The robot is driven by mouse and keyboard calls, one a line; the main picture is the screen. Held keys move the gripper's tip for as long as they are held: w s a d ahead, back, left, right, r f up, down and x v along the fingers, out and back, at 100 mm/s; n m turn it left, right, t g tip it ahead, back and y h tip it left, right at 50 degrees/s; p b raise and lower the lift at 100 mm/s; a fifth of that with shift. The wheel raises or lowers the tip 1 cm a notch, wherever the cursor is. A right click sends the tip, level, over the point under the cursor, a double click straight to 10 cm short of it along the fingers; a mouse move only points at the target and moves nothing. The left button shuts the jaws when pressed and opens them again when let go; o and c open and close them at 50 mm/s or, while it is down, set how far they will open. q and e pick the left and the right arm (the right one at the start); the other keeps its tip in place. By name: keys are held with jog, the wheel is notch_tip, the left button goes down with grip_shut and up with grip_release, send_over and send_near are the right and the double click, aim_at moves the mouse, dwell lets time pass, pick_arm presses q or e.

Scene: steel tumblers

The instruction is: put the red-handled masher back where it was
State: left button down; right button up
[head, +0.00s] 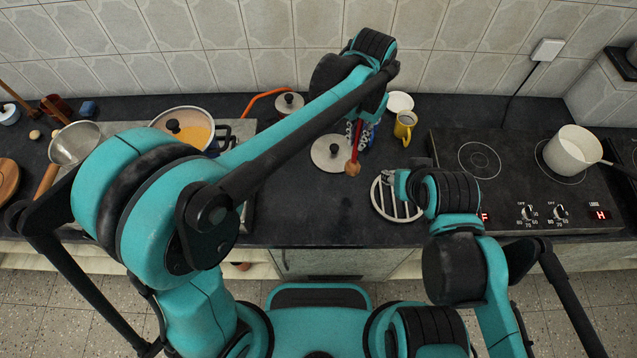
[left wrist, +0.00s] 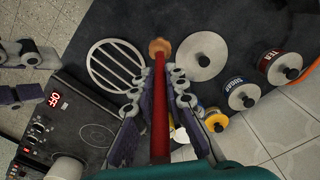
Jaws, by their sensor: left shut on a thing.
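The red-handled masher shows in the head view as a short red shaft with a wooden end (head: 352,168). In the left wrist view its red handle (left wrist: 160,105) runs between the fingers to the wooden end (left wrist: 160,47). My left gripper (head: 363,134) is shut on the handle, with the fingers (left wrist: 157,88) on both sides. The wooden end appears between the grey round lid (head: 330,152) and the slotted round trivet (head: 383,203); its height above the counter is unclear. My right gripper (head: 392,180) is by the trivet; its fingers (left wrist: 22,75) look apart and empty.
Sugar (left wrist: 242,97) and tea (left wrist: 280,67) canisters show in the left wrist view. The hob (head: 510,185) with a white pot (head: 572,152) is at right. Dark counter is clear in front of the lid.

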pick_arm(q)
jog(key=s+a+f+b, duration=0.4)
jog(key=s+a+f, duration=0.2)
jog(key=a+f, duration=0.3)
jog(key=shift+s+a+f+b, duration=0.2)
jog(key=shift+f+b, duration=0.15)
jog(key=shift+f, duration=0.5)
jog(key=shift+f, duration=0.2)
jog(key=c, duration=1.6)
grip_release()
jog(key=shift+o, duration=0.2)
jog(key=shift+r, duration=0.15)
